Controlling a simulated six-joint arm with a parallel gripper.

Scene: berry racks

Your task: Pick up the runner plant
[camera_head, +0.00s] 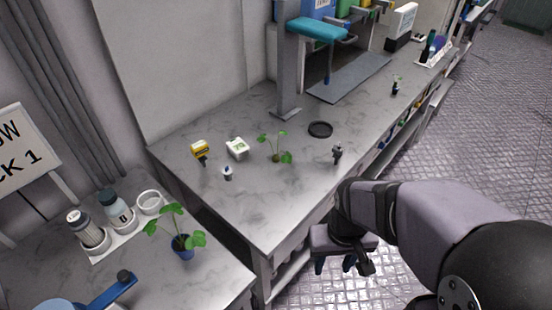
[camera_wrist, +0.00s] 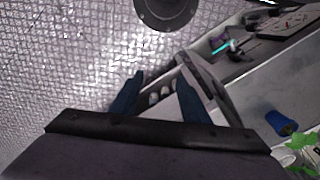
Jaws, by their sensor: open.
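One small plant (camera_head: 277,152) with spread leaves sits on the grey marble counter, with no clear pot visible. The other plant (camera_head: 176,224) stands in a blue pot (camera_head: 183,253) on the lower left table. I cannot tell which is the runner plant. My gripper (camera_head: 334,266) hangs over the floor just off the counter's front edge, open and empty, apart from both plants. In the wrist view its blue fingers (camera_wrist: 158,98) are spread, with green leaves (camera_wrist: 302,146) and a blue pot-like thing (camera_wrist: 281,122) at the far right.
A grey post (camera_head: 286,75) stands behind. Bottles in a white rack (camera_head: 120,236) stand on the left table. Counter front is mostly clear.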

